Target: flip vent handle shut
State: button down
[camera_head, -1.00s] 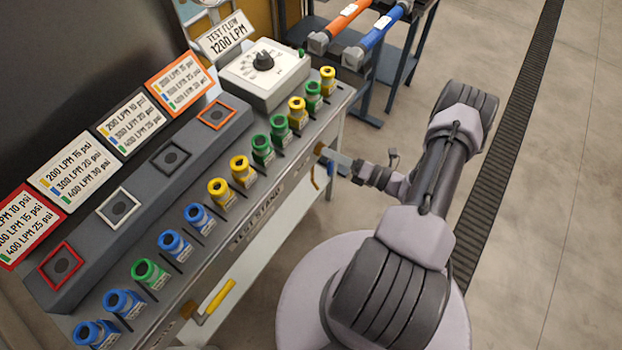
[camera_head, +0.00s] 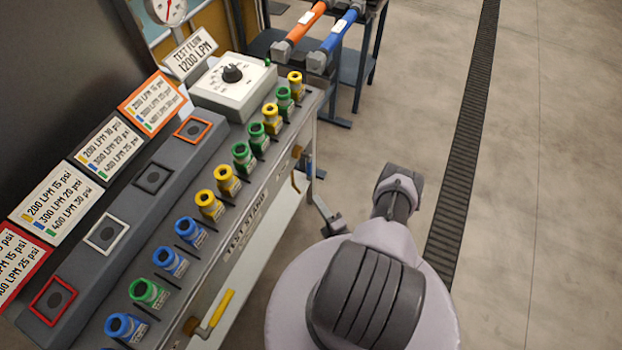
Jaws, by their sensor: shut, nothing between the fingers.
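Two valves show on the test stand (camera_head: 258,208), and no readable label tells which is the vent. One has a yellow handle (camera_head: 221,308) slanting along the front, with a brass fitting at its lower left end. The other is at the stand's far right end, a brass fitting (camera_head: 296,181) with a small blue part (camera_head: 309,168) beside it, too small to read its angle. My gripper (camera_head: 321,207) is small in view, just right of and below that brass fitting, apparently apart from it. It is shut and empty.
Several blue, green and yellow couplings (camera_head: 189,231) line the stand's top. A white flow box (camera_head: 233,86) with a black knob and a gauge (camera_head: 166,10) are at the back. The floor (camera_head: 560,200) at right is clear.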

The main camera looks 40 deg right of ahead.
aim_at(309, 167)
jog(key=w+d+b, duration=0.3)
jog(key=w+d, duration=0.1)
jog(key=w, duration=0.4)
jog(key=shift+w+d, duration=0.3)
jog(key=shift+w, duration=0.05)
